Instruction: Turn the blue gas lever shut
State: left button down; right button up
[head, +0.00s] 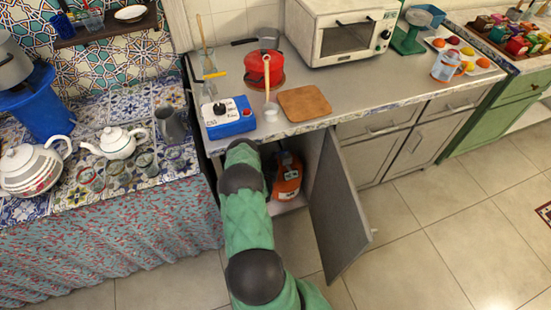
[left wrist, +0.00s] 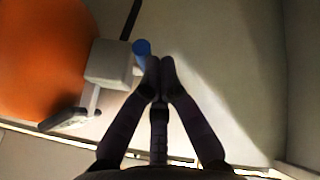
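The orange gas bottle (head: 287,180) stands inside the open cupboard under the counter. In the left wrist view, the bottle (left wrist: 40,60) is at the left, with a grey valve (left wrist: 110,63) on it. The blue gas lever (left wrist: 141,47) is a small blue piece at the valve's right end. My left gripper (left wrist: 161,66) has its fingertips together just right of and below the lever, with nothing visible between them. I cannot tell whether a finger touches the lever. In the head view my left arm reaches into the cupboard and its gripper is hidden. My right gripper is not in view.
The cupboard door (head: 338,210) stands open to the right of my arm. The counter edge is above it. A blue stove (head: 229,118), a red pot (head: 262,70) and a wooden board (head: 304,104) are on the counter. A cloth-covered table (head: 120,235) stands at the left.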

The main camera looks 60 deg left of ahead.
pick_arm(q)
jog(key=shift+a+r, duration=0.15)
jog(key=shift+a, duration=0.2)
jog(key=shift+s, duration=0.1)
jog(key=v, duration=1.2)
jog(key=shift+d, duration=0.2)
